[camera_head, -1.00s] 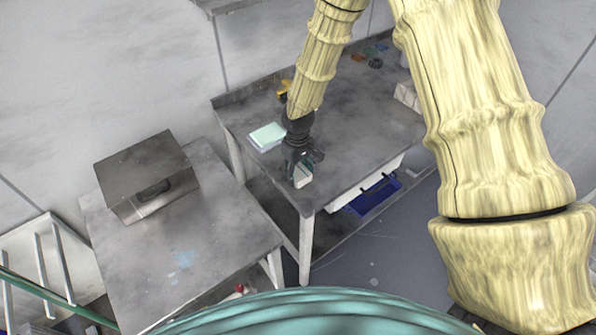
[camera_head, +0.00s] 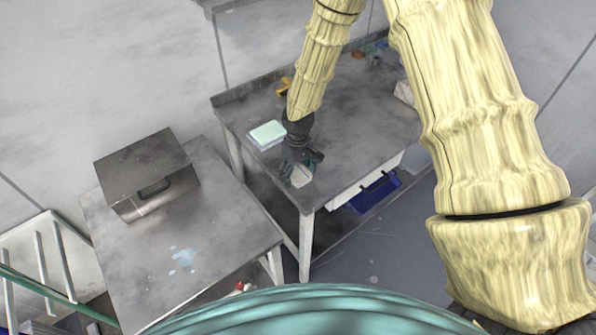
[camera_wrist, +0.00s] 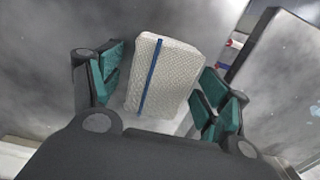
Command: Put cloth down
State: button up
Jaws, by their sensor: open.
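The cloth (camera_wrist: 166,75) is a folded white, textured pad with a blue stripe. In the wrist view it sits between the two green-padded fingers of my gripper (camera_wrist: 160,88), with a visible gap on each side. In the head view the cloth (camera_head: 301,175) is a small pale block near the front edge of the right-hand grey table (camera_head: 350,150). My gripper (camera_head: 301,168) is open around it, pointing down. The cloth appears to rest on the table top; its underside is hidden.
A pale green-topped block (camera_head: 268,134) lies just left of my gripper. A yellow item (camera_head: 284,87) is further back. A metal box (camera_head: 147,175) stands on the left table (camera_head: 190,255). A blue bin (camera_head: 374,191) is below the right table's edge. The table right of my gripper is clear.

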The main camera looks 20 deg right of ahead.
aim_at(298, 171)
notch_tip(298, 171, up, 12)
jog(key=b, duration=0.2)
jog(key=shift+b, duration=0.35)
jog(key=shift+r, duration=0.1)
dwell(0.6)
